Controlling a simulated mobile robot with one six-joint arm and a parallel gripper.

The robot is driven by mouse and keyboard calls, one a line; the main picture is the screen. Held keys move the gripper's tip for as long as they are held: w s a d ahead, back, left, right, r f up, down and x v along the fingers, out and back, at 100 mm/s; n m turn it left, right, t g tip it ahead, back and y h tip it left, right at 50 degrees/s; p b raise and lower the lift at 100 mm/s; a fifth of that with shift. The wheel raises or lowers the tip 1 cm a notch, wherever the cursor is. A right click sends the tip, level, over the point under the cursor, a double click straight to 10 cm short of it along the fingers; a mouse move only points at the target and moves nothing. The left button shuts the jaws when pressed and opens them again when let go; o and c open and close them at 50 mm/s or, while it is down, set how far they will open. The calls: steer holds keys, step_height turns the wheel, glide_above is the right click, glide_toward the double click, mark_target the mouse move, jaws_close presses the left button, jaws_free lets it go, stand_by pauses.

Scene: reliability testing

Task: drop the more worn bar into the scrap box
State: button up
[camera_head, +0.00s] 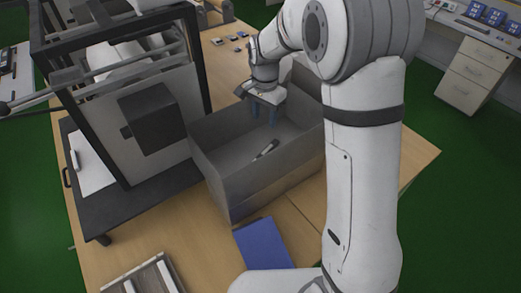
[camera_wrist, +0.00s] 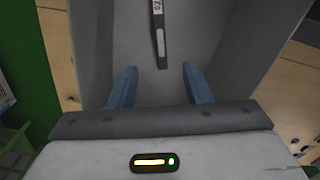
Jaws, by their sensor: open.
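The grey scrap box (camera_head: 217,180) stands open on the wooden table. One bar (camera_head: 266,150) lies inside on its floor. In the wrist view the bar (camera_wrist: 159,32) is dark and narrow with a white printed label at its far end and a light patch near its middle. My gripper (camera_head: 264,117) hangs over the box opening, pointing down. In the wrist view its two blue fingers (camera_wrist: 155,84) are apart with nothing between them, and the bar lies beyond their tips. I cannot judge the bar's wear. No second bar can be made out clearly.
A black-framed machine (camera_head: 165,100) stands close to the box's left. A blue flat item (camera_head: 263,246) lies in front of the box, and a grey slotted holder (camera_head: 150,276) is at the front left. Several small parts (camera_head: 238,35) lie at the back of the table.

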step_height(320, 180, up, 8)
steer(key=b, duration=0.1)
stand_by(0.4)
steer(key=shift+f, duration=0.1)
